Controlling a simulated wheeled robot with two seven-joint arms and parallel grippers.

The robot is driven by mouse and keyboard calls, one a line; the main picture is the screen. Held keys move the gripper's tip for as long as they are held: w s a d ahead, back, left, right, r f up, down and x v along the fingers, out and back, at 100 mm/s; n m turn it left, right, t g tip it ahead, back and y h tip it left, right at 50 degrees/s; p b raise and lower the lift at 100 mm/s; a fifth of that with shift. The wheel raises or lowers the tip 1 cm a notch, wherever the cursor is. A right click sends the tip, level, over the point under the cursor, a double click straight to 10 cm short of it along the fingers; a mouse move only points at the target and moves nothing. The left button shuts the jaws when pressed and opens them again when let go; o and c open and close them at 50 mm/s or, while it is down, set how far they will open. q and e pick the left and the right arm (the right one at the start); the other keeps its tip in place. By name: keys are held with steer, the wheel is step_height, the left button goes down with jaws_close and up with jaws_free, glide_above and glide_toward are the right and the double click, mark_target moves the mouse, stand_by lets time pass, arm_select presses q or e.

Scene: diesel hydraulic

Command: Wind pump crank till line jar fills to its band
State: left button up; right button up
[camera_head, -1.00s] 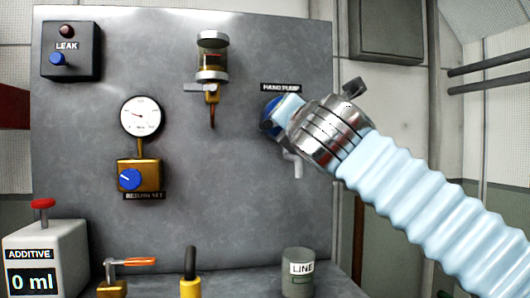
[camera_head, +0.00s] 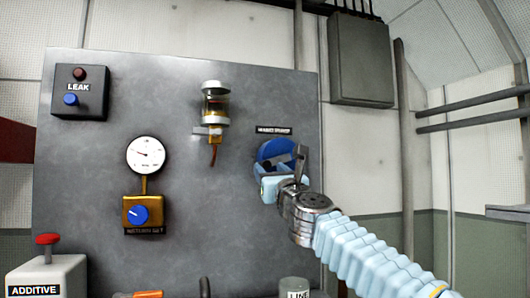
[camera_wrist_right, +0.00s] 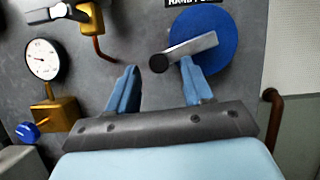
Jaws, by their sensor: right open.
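The hand pump is a blue disc (camera_head: 275,151) on the right of the grey panel, under a label. In the right wrist view, the disc (camera_wrist_right: 212,40) carries a grey crank arm (camera_wrist_right: 192,49) ending in a dark knob (camera_wrist_right: 159,63). My right gripper (camera_head: 274,176) is at the disc's lower part; its body hides some of the pump. In the wrist view, its open fingers (camera_wrist_right: 158,70) appear on either side of the knob; contact cannot be told. My left gripper is not seen.
The panel holds a gauge (camera_head: 146,155), a blue-knobbed brass valve (camera_head: 143,213), a sight glass (camera_head: 215,105) and a leak box (camera_head: 80,92). An additive box (camera_head: 45,277) stands at lower left. A grey wall box (camera_head: 361,60) and pipes are right of the panel.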

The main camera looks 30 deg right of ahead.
mark_target(267, 165)
steer(key=p+x, duration=0.1)
steer(key=x, duration=0.2)
steer(key=shift+r, duration=0.3)
steer(key=shift+w+p, duration=0.55)
steer(key=shift+w, duration=0.05)
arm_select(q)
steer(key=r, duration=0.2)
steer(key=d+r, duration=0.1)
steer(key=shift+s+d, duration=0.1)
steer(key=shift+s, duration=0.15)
arm_select(e)
steer(key=shift+d, duration=0.1)
jaws_close()
